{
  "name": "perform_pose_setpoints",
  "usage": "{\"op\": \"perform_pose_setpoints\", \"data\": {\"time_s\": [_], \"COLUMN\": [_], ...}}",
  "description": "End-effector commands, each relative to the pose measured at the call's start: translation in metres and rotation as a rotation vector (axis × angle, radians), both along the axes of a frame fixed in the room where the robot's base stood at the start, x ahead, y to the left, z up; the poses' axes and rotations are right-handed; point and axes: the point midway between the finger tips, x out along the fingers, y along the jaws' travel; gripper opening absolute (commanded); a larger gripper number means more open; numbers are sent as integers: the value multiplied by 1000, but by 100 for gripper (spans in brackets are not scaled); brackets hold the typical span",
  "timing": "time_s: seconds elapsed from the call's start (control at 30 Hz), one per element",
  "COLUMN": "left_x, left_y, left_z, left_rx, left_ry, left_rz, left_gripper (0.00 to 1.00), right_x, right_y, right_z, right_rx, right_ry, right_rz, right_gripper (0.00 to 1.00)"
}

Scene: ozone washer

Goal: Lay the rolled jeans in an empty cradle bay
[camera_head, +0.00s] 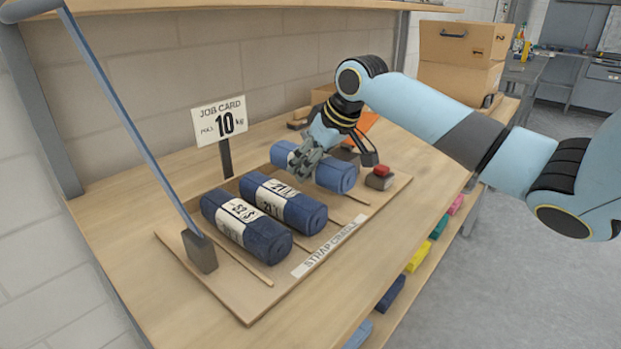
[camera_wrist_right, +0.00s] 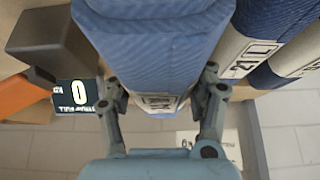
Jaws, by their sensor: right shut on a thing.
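A lighter blue roll of jeans (camera_head: 335,173) with a white label band is at the far end of the strap cradle (camera_head: 255,300). My right gripper (camera_head: 308,160) is shut on it from above, and the roll lies level, over or in the far bay; I cannot tell if it rests on the board. In the right wrist view the roll (camera_wrist_right: 155,45) sits between the two fingers of the right gripper (camera_wrist_right: 163,100). Two darker rolls, a middle one (camera_head: 305,214) and a near one (camera_head: 268,241), lie in the other bays, parallel to it. My left gripper is not in view.
A job card (camera_head: 219,121) reading 10 kg stands behind the cradle. A grey post block (camera_head: 199,252) with a slanting bar is at the cradle's left. A small block with a red top (camera_head: 381,172) lies at its right. Cardboard boxes (camera_head: 462,45) stand at the back right.

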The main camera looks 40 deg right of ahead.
Motion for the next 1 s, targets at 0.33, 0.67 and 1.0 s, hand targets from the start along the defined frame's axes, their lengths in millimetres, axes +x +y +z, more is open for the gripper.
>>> {"op": "perform_pose_setpoints", "data": {"time_s": [0.33,0.67,1.0], "left_x": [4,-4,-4], "left_y": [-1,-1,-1], "left_z": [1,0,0], "left_rx": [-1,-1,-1], "left_ry": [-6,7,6], "left_rz": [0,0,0], "left_gripper": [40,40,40], "right_x": [0,0,0], "right_y": [1,1,0], "right_z": [-40,-42,-40], "right_rx": [1,0,-1], "right_ry": [1,1,1], "right_rz": [0,0,1], "right_gripper": [8,61,67]}}
